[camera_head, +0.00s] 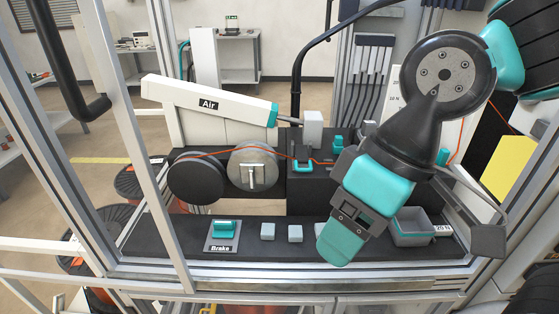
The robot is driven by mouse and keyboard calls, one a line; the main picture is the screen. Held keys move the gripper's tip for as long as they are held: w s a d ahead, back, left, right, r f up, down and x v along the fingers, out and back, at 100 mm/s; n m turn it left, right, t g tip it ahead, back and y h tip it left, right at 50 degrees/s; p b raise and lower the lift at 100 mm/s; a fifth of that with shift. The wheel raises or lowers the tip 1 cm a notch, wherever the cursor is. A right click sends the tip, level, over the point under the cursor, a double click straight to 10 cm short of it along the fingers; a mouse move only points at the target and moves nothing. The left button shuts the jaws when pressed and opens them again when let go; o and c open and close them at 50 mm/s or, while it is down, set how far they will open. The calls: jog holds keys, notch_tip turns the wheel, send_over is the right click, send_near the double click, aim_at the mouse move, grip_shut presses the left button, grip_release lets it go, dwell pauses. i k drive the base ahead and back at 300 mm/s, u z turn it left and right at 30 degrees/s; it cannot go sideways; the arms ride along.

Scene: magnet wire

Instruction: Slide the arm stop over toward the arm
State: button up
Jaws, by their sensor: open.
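A long white arm labelled "Air" (208,102) slants down to the right, with a teal collar and a thin rod at its end. A light grey upright block (313,129) stands just past the rod's tip; it may be the arm stop, but no label shows this. A small teal piece (338,145) sits to its right on the dark block. My gripper (341,243) is open, pointing down over the front shelf, right of and nearer than the grey block, and not touching it. Its teal finger faces me, and the gap between the fingers is hidden.
Two round spools or wheels (252,168) sit under the white arm, with an orange wire running right. The black front shelf (160,235) holds a teal brake handle (224,229), small grey blocks (295,233) and a grey bin (411,230). Metal frame posts (137,130) stand at left.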

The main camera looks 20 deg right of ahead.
aim_at(337, 147)
jog(key=z, duration=0.55)
jog(key=k, duration=1.25)
jog(key=u, duration=0.25)
jog(key=i, duration=0.65)
jog(key=u, duration=0.5)
jog(key=i, duration=0.8)
jog(key=z, duration=0.35)
